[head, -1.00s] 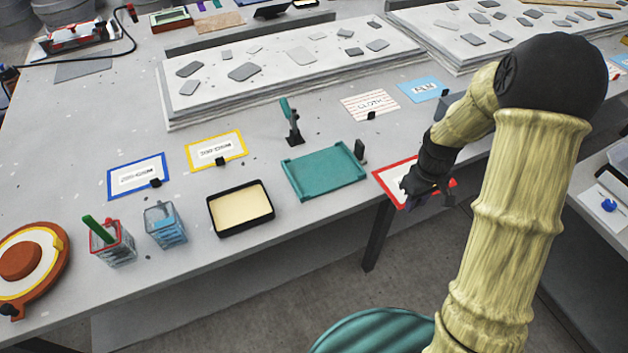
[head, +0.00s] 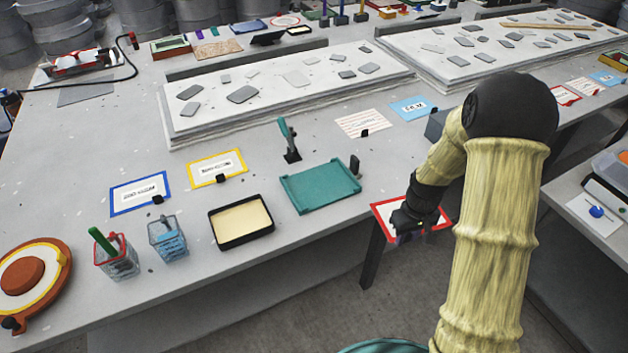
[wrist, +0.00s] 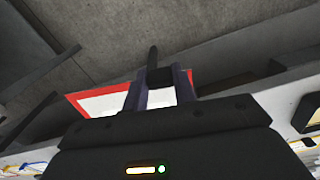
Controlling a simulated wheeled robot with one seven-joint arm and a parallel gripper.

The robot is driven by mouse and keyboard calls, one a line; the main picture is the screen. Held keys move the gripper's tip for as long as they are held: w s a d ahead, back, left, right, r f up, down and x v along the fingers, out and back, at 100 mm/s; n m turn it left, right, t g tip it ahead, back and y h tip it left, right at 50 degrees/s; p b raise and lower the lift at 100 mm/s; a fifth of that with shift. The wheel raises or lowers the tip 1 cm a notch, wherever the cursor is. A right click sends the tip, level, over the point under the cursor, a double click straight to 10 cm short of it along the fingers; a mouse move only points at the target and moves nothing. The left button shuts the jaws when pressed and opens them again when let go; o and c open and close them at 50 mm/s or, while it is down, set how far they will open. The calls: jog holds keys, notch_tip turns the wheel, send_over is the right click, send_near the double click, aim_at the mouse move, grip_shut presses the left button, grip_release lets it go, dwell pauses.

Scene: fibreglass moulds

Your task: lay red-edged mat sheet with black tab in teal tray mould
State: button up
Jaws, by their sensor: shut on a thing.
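The red-edged mat sheet (head: 382,209) is held out past the table's front edge, to the right of the teal tray mould. Its red border and white middle also show in the wrist view (wrist: 104,101). My gripper (head: 408,234) is shut on the sheet's black tab (wrist: 159,76), which stands between the two fingers. Part of the sheet is hidden behind my gripper in the head view. The teal tray mould (head: 322,187) lies on the table near its front edge and looks empty. A small black upright piece (head: 354,165) stands at its right back corner.
A black tray with cream contents (head: 242,221) lies left of the mould. A teal-handled clamp (head: 288,140) stands behind it. Blue-edged (head: 140,193), yellow-edged (head: 217,168), striped (head: 364,122) and light-blue (head: 413,108) sheets lie around. A grey block (head: 436,124) sits to the right.

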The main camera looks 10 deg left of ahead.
notch_tip(320, 180, down, 11)
jog(key=m, duration=0.5)
jog(key=shift+w+d, duration=0.1)
jog(key=shift+a, duration=0.2)
jog(key=shift+a, duration=0.75)
jog(key=shift+d, duration=0.1)
